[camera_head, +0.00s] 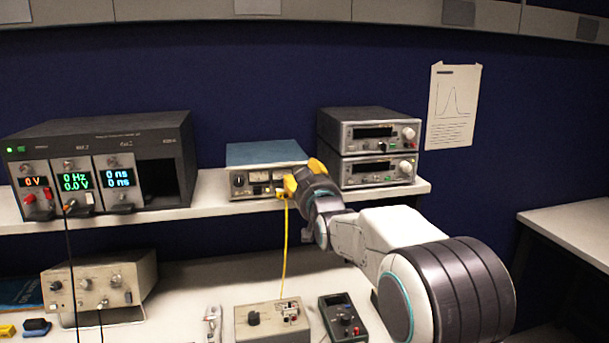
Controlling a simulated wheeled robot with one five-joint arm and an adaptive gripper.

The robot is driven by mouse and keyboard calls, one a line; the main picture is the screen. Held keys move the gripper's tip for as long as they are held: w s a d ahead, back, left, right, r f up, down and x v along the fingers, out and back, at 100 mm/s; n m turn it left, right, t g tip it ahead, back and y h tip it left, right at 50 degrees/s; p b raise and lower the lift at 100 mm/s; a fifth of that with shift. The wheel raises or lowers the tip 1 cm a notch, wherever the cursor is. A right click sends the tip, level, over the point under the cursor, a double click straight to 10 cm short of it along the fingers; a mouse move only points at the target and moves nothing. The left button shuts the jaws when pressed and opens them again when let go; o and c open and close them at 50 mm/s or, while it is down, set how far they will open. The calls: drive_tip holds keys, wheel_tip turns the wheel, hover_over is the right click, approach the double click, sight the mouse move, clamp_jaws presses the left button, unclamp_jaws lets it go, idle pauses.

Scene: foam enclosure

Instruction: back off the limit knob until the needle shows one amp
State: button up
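A blue-topped instrument (264,155) with a light front panel stands on the shelf. A dark knob (238,180) shows at the left of its panel, with a small meter (260,177) beside it. The meter's needle is too small to read. My gripper (287,184) has yellow fingers and is at the right part of the panel, covering what lies there. I cannot tell whether the fingers touch a knob or how far apart they are. A yellow cable (285,250) hangs from the panel just below my gripper to the bench.
A dark modular rack (130,135) stands at left on the shelf. Two stacked instruments (370,147) stand close to the right of my gripper. A beige box (272,322), a handheld meter (342,317) and a beige instrument (98,285) are on the bench below.

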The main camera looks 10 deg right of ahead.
drive_tip(key=shift+w, duration=0.2)
drive_tip(key=shift+o, duration=0.3)
drive_tip(key=shift+s, duration=0.1)
clamp_jaws()
